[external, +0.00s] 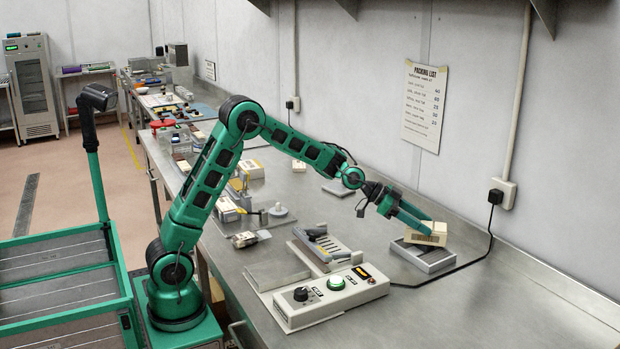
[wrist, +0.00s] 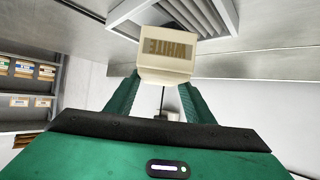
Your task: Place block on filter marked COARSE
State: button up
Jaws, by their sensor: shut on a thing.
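My gripper (external: 424,224) is shut on a cream block (external: 428,236). In the wrist view my gripper's green fingers (wrist: 162,82) meet the block (wrist: 165,68), whose face carries the word WHITE, seen upside down. The block is over a grey framed filter (external: 423,262) on the bench at the right. In the wrist view this filter (wrist: 218,20) shows slats behind the block. I cannot tell whether the block touches it. No COARSE marking is legible.
A control box (external: 330,296) with a black knob and a green button stands at the front. A slotted metal fixture (external: 335,250) lies behind it. A black cable (external: 462,262) runs beside the filter to a wall socket. A packing list (external: 424,105) hangs on the wall.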

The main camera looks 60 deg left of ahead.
jog(key=o, duration=1.5)
jog(key=shift+f, duration=0.1)
jog(key=shift+r, duration=0.2)
jog(key=v, duration=1.2)
jog(key=shift+f, duration=0.15)
